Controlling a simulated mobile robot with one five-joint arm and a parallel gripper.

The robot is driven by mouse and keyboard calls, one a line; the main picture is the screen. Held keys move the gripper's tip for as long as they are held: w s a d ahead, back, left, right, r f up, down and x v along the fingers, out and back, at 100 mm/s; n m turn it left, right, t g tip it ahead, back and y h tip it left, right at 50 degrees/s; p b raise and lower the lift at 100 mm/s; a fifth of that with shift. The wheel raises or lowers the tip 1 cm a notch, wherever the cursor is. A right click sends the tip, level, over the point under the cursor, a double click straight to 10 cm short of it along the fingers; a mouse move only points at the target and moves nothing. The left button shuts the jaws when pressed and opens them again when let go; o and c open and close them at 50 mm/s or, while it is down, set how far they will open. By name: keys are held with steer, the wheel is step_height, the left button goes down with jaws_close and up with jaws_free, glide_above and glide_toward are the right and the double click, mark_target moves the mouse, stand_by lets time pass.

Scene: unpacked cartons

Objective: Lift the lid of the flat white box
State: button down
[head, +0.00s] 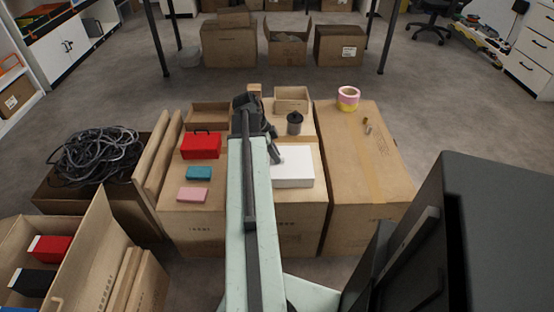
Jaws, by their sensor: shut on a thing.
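The flat white box (293,167) lies on a carton in the middle, just right of my arm. Its top looks level, and I cannot make out a gap between lid and base at this size. My gripper (277,158) reaches down from the dark wrist to the box's far left corner. It is shut on the lid's edge there. The fingertips are small and dark, and my arm covers the area left of the box.
A red box (201,146), a teal block (199,173) and a pink block (194,195) lie left of my arm. A dark cylinder (295,123) stands behind the white box. Tape rolls (348,98) sit on the right carton (352,150), which is mostly clear.

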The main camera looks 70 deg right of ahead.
step_height(320, 180, up, 10)
steer(key=p, duration=1)
